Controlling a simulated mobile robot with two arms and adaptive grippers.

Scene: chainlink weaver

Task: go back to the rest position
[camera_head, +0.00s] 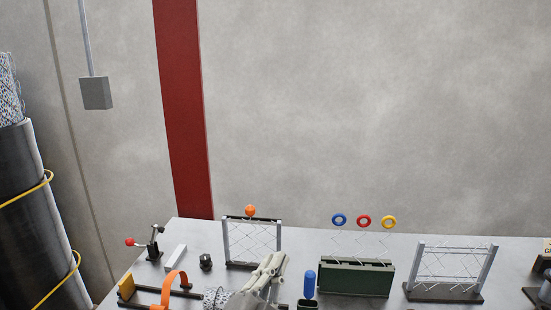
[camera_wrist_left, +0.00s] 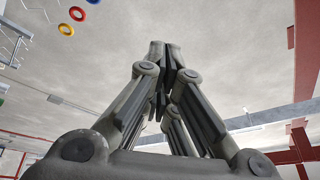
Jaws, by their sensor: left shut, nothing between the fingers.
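My left gripper (camera_head: 276,262) shows at the bottom middle of the head view, over the table (camera_head: 205,234), in front of a wire-mesh frame (camera_head: 252,240) with an orange ball on top. In the left wrist view the left gripper (camera_wrist_left: 164,48) points upward with its fingertips together and nothing between them. The mesh behind it fills no part of the grip. My right gripper is not in either view.
A green block (camera_head: 356,278) carries blue, red and yellow rings on wires. Another mesh frame (camera_head: 450,270) stands at the right. An orange strap (camera_head: 173,288) and a red-knobbed lever (camera_head: 152,243) are at the left.

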